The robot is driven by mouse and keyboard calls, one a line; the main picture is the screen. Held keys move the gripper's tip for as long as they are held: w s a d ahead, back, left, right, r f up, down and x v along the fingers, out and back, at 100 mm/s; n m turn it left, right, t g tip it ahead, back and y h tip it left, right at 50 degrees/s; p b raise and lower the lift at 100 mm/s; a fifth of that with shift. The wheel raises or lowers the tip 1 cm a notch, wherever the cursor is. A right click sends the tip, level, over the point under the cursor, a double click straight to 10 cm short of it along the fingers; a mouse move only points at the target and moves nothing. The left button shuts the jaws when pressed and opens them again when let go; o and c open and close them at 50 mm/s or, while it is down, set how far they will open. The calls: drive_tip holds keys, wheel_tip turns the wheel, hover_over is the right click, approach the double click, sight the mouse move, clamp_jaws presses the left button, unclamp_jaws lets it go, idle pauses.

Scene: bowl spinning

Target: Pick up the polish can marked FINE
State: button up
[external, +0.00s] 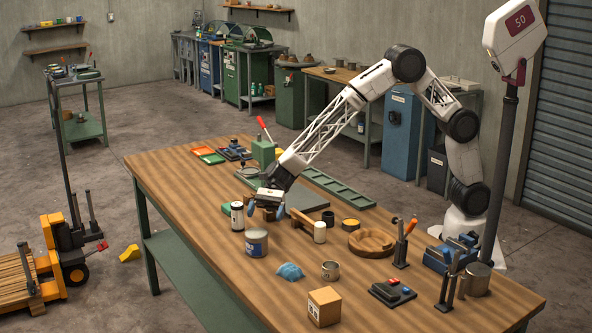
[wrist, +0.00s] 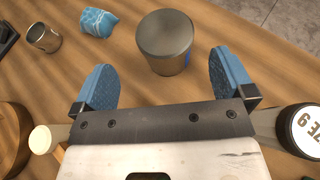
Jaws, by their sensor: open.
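My gripper (external: 266,210) is open and empty, low over the left part of the workbench. In the wrist view its two blue-padded fingers (wrist: 164,85) stand wide apart. A grey-lidded can (wrist: 165,42) stands upright just beyond and between the fingertips, apart from both. In the external view this appears to be the metal can with a blue and white label (external: 256,243), in front of the gripper. I cannot read FINE on either.
A blue cloth (external: 290,271), an open metal cup (external: 331,270) and a cardboard box (external: 324,307) lie toward the front. Bare bench (external: 205,255) is free at front left.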

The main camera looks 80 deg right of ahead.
sight(258, 231)
drive_tip(key=shift+w+a+f, duration=0.3)
drive_tip(key=shift+a+f, duration=0.05)
drive_tip(key=shift+a, duration=0.1)
drive_tip(key=shift+x, duration=1.3)
drive_tip(key=shift+x, duration=2.55)
drive_tip(key=shift+f, duration=0.15)
drive_tip(key=shift+c, duration=0.5)
